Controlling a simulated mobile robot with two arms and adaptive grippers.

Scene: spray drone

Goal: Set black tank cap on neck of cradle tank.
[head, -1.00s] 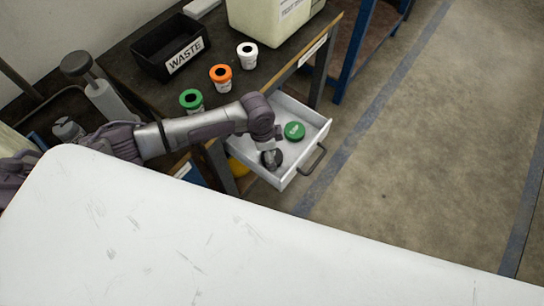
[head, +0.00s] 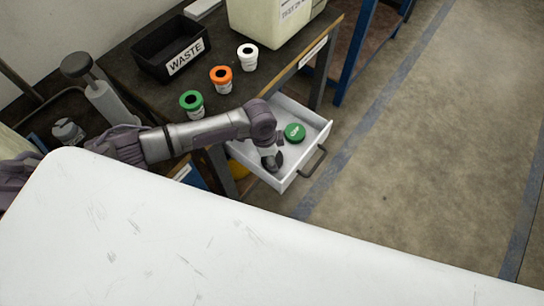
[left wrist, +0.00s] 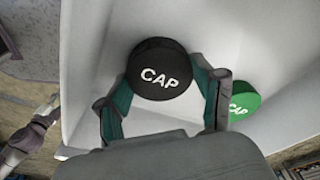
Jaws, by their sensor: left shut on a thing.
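The black cap, marked CAP, shows in the left wrist view (left wrist: 158,66) between the two green-padded fingers of my left gripper (left wrist: 163,84). The fingers are shut on its sides. In the head view my left gripper (head: 270,155) reaches down into an open drawer (head: 312,160), with the cap mostly hidden and dark at its tip. Whether the cap touches the drawer floor cannot be told. A green cap (head: 294,132) lies in the drawer beside it and also shows in the left wrist view (left wrist: 243,101). I cannot identify the cradle tank or its neck. My right gripper is not in view.
A dark bench (head: 137,84) holds a black WASTE bin (head: 160,52), green (head: 191,102), orange (head: 221,79) and white (head: 247,57) capped containers and a pale tank (head: 262,20). A white scratched surface (head: 200,235) fills the foreground. Floor to the right is clear.

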